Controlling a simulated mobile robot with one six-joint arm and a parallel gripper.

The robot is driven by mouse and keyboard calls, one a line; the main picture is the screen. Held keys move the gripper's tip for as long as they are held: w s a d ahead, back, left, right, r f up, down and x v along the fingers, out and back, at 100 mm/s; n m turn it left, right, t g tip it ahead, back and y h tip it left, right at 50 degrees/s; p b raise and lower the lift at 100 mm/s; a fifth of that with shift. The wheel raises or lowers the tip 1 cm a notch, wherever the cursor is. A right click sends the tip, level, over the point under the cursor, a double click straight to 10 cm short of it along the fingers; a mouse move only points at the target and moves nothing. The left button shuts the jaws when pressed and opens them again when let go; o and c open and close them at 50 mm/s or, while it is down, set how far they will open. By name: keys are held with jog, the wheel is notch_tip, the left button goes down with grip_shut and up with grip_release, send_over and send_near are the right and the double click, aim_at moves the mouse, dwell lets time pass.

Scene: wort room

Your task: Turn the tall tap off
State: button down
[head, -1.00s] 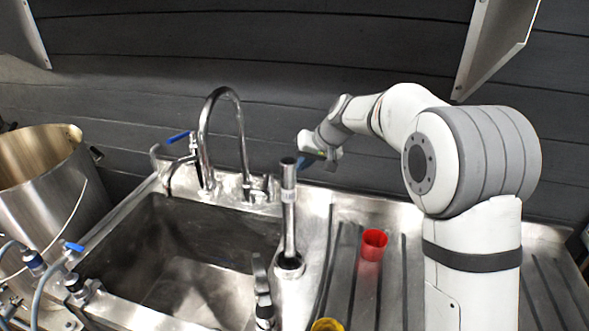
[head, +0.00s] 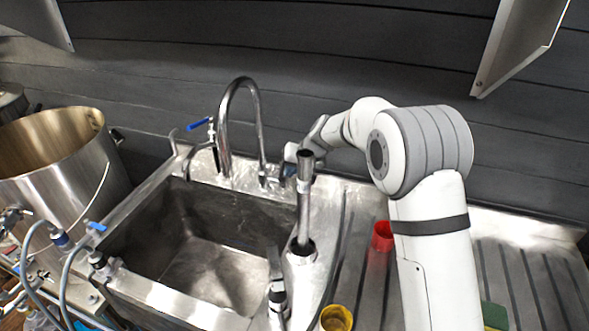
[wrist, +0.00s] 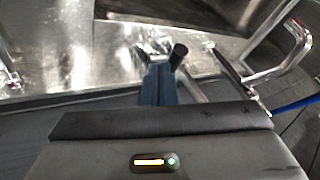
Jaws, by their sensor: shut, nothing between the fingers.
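The tall tap (head: 240,90) is a chrome gooseneck at the back of the sink, its spout curving down to the right. It also shows at the right of the wrist view (wrist: 296,50). A small chrome fitting (head: 268,178) stands at the back rim, right of the tap's base; I cannot tell if it is the tap's handle. My gripper (head: 284,171) is close to this fitting, partly hidden behind an upright metal pipe. In the wrist view its blue fingers (wrist: 154,82) are together and empty. A dark-ended metal rod (wrist: 179,53) shows beside them; contact is unclear.
The upright pipe (head: 304,200) stands in front of my gripper. A blue-handled valve (head: 200,124) is left of the tap. The sink (head: 205,240) is empty. A red cup (head: 382,237) and yellow cup (head: 336,318) stand right of it. A steel pot (head: 60,160) is far left.

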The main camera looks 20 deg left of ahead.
jog(key=shift+f, duration=0.1)
jog(key=s+a+b, duration=0.1)
jog(key=b, duration=0.2)
jog(key=shift+a, duration=0.4)
jog(key=shift+d, duration=0.2)
